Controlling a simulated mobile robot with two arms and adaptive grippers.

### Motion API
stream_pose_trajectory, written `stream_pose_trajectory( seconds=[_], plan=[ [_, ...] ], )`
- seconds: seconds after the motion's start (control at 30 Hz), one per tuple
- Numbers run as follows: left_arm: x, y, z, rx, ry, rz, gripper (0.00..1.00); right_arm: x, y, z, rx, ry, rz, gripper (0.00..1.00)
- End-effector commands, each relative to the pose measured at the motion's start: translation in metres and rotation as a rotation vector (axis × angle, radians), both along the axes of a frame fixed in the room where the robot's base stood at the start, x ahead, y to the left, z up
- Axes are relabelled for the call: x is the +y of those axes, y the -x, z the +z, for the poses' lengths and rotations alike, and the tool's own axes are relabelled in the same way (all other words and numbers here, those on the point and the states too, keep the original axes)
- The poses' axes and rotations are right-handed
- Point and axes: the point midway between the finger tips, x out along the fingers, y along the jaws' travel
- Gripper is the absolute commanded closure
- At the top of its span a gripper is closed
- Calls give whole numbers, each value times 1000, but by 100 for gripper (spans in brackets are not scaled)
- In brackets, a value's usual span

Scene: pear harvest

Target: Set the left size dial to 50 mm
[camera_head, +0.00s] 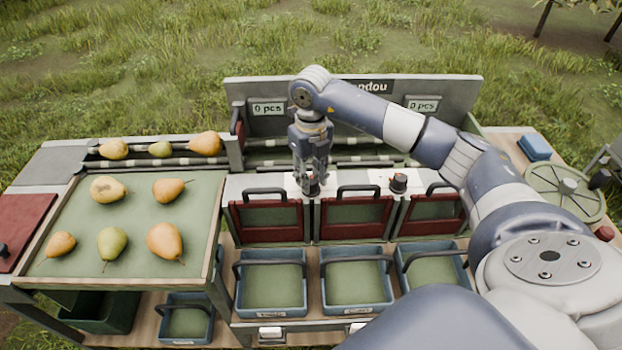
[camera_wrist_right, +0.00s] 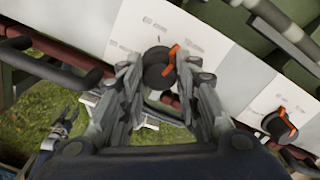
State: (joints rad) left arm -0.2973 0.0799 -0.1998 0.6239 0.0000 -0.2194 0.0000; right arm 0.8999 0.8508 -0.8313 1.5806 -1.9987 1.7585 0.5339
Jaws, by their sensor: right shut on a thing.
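The left size dial (camera_head: 311,188) is a black knob on the white panel, partly hidden by my right gripper (camera_head: 313,176). My right gripper (camera_wrist_right: 160,82) is shut on the knob, a finger at each side. The right dial (camera_head: 398,183) stands free; it also shows in the right wrist view (camera_wrist_right: 278,126). A small jointed piece (camera_wrist_right: 64,123) there looks like my left gripper; its opening is unclear.
A tray (camera_head: 215,256) of pears is at the left. Two displays, the left (camera_head: 268,109) and right (camera_head: 422,105), read 0 pcs.

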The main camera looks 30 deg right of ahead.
Motion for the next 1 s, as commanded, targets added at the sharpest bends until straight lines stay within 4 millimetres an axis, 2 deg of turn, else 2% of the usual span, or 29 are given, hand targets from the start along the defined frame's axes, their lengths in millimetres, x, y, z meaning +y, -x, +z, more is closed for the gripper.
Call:
stream_pose_trajectory(
  seconds=[0.03, 0.3, 1.0],
  plan=[
    [0, 0, -8, 0, 0, 0, 60, -1, 0, -3, -1, 2, 44, 93],
    [0, 2, -26, 3, -1, 0, 60, -1, 0, -3, -1, 2, 303, 93],
    [0, 5, -64, 8, -1, 0, 60, 0, 0, -2, -1, 0, 967, 93]
  ],
)
